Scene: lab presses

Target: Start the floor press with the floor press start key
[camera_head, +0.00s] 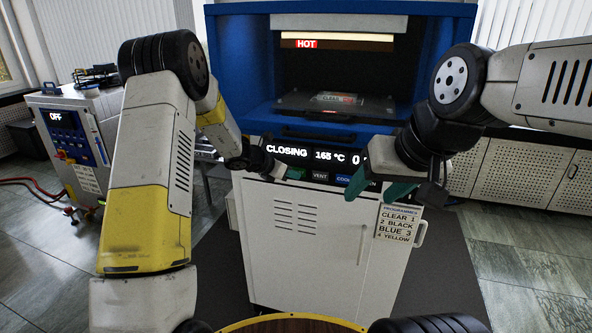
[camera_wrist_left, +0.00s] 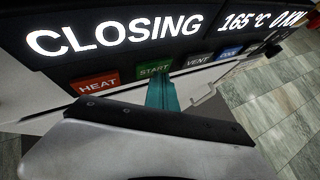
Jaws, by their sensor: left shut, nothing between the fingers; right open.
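The floor press (camera_head: 240,65) is a blue machine on a white cabinet. Its display (camera_head: 289,151) reads CLOSING, 165 °C and a figure partly hidden by my right arm. The green START key (camera_wrist_left: 154,69) sits between the red HEAT key (camera_wrist_left: 97,85) and the VENT key (camera_wrist_left: 198,62). My left gripper (camera_wrist_left: 162,95) is shut and empty, its teal fingertips right at the lower edge of the START key; I cannot tell whether they touch it. My right gripper (camera_head: 378,190) is open and empty, in front of the right part of the panel.
A HOT sign (camera_head: 306,43) shows inside the press, above a plate (camera_head: 285,100) bearing a piece labelled CLEAR (camera_head: 337,98). A blue COOL key (camera_wrist_left: 229,52) is beside VENT. A programmes sheet (camera_head: 398,224) hangs on the cabinet. Another machine (camera_head: 62,118) reading OFF stands at the left.

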